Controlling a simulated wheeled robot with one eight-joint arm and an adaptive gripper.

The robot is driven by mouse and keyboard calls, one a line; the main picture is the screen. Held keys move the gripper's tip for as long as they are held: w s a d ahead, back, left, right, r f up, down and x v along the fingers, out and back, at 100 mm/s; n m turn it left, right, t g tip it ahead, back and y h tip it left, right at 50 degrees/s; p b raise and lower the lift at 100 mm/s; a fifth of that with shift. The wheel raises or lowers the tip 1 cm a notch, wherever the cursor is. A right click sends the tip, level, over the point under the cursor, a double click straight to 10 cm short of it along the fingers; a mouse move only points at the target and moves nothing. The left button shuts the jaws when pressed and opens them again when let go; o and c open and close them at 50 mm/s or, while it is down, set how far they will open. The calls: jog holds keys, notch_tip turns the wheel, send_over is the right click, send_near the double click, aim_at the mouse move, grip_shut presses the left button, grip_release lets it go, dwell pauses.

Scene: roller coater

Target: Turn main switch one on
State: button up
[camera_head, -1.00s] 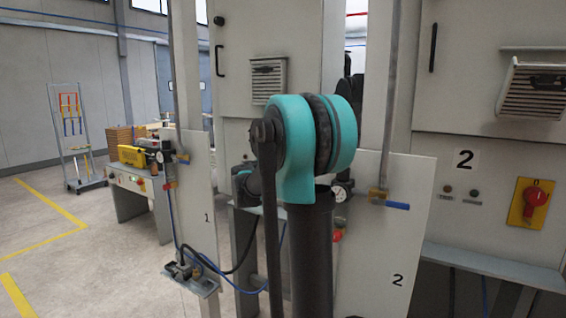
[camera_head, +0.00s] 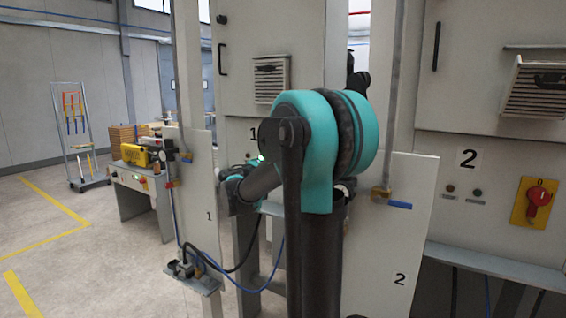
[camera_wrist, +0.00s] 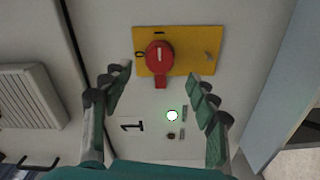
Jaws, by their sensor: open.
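Main switch one is a red rotary knob (camera_wrist: 160,56) on a yellow plate (camera_wrist: 198,40) in the wrist view. Its white mark lines up with the "I" mark at the plate's top edge, and the "0" is to the left. The grip end of the knob points down in the picture. My gripper (camera_wrist: 158,74) is open, one finger on each side of the knob's lower end, with no clear contact. A green lamp (camera_wrist: 172,115) glows beside the label "1" (camera_wrist: 132,125). In the head view my arm hides the switch.
A dark lamp (camera_wrist: 171,136) sits near the green one. A vent (camera_wrist: 28,97) is to the left in the wrist view. In the head view, cabinet two has its own red switch (camera_head: 538,196). Upright panels (camera_head: 195,200) with hoses stand near my arm.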

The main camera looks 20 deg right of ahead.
jog(key=v, duration=0.5)
jog(key=shift+s+a, duration=0.2)
jog(key=s+f+m+g+y, duration=0.2)
jog(key=s+f+g+y, duration=0.1)
jog(key=s+f, duration=0.65)
jog(key=s+f+m+g+y, duration=0.15)
jog(key=s+f+y, duration=0.4)
jog(key=f, duration=0.75)
jog(key=s+a+f+g+y, duration=0.1)
jog(key=s+a+f+y, duration=0.1)
jog(key=s+a+f, duration=0.3)
jog(key=s+a+f+m+g+y, duration=0.1)
jog(key=s+a+f+y, duration=0.2)
jog(key=s, duration=0.7)
notch_tip(320, 180, down, 4)
jog(key=a, duration=0.2)
jog(key=shift+a+y, duration=0.35)
